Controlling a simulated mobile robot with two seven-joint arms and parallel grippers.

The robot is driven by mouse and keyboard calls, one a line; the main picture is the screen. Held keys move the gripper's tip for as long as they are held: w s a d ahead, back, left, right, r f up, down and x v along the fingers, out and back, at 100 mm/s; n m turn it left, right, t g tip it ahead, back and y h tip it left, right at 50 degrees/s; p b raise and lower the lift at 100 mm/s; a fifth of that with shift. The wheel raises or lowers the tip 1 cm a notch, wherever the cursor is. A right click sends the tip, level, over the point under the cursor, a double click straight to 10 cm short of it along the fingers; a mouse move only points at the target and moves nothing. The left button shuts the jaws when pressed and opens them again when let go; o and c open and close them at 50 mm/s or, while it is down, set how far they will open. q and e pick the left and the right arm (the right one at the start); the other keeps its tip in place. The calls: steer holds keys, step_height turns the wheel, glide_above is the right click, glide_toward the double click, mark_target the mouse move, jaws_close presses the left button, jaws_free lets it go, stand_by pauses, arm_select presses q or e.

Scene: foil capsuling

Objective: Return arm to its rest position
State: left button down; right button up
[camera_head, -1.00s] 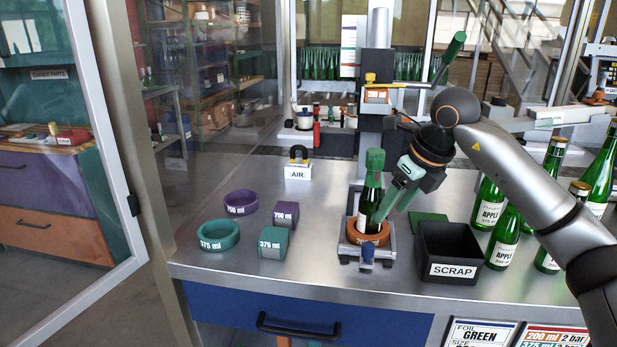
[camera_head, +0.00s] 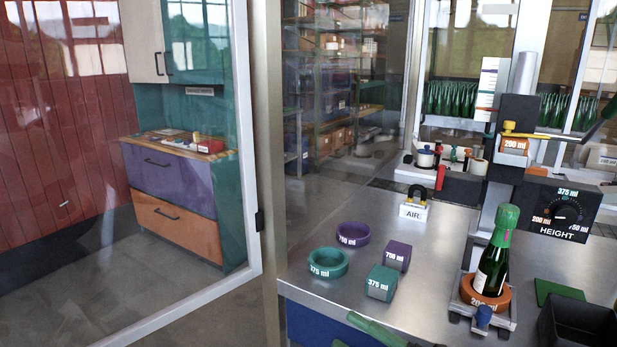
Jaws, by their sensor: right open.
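My right gripper (camera_head: 360,331) shows only at the bottom edge, in front of the blue drawer front. Its green fingers are parted with nothing seen between them; the rest of the arm is out of the picture. A dark bottle (camera_head: 491,270) with green foil (camera_head: 503,224) over its neck stands upright in the orange ring (camera_head: 488,296) of the holder, well apart from the gripper. My left gripper is not in view.
Teal and purple size rings and blocks (camera_head: 329,263) lie on the steel bench (camera_head: 430,260), left of the bottle. The AIR valve (camera_head: 413,209) and HEIGHT dial (camera_head: 563,212) stand behind. A black bin (camera_head: 580,327) is cut off at right. A glass door (camera_head: 257,135) stands at left.

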steer(key=s+d+f+m+t+h, duration=0.2)
steer(key=d+f+m+h, duration=0.3)
steer(key=f+m, duration=0.4)
steer(key=s+d+f+m+t+h, duration=0.2)
steer(key=f+m+t+h, duration=0.1)
steer(key=f+m+h, duration=0.6)
steer(key=s+d+f+m+g+h+p, duration=0.1)
steer(key=s+f+m+g, duration=0.5)
steer(key=s+f, duration=0.7)
steer(key=shift+s+d+m+g+h, duration=0.35)
steer(key=shift+s+d+m, duration=0.2)
steer(key=shift+s, duration=0.45)
